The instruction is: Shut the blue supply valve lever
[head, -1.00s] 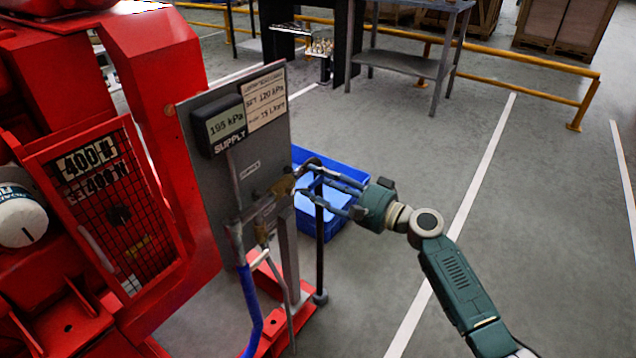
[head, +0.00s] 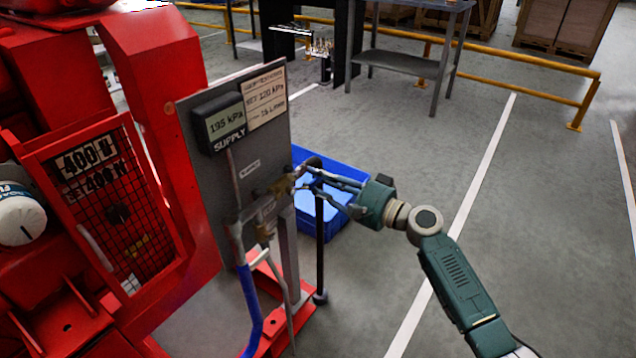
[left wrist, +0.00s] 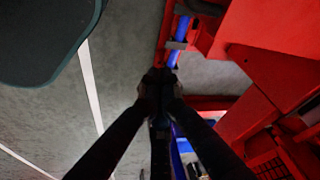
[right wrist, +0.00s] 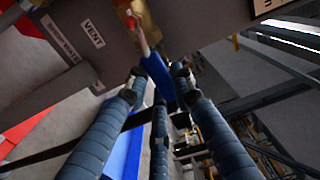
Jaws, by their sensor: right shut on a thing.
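The blue lever (right wrist: 158,76) extends from a brass valve (right wrist: 141,18) in the right wrist view, its sleeve between my right fingers. My right gripper (right wrist: 160,78) is shut on this lever. In the head view my right gripper (head: 306,178) is at the brass valve (head: 283,186) on the front of the grey panel (head: 185,125); its fingers hide most of the lever there. My left gripper (left wrist: 162,84) shows only in the left wrist view, its dark fingertips close together with nothing visible between them.
A display (head: 222,126) on the panel reads 195 kPa, above the word SUPPLY. A blue bin (head: 335,222) stands on the floor behind the panel. A blue hose (head: 250,310) hangs below the valve. The red machine (head: 165,110) fills the left; open floor lies right.

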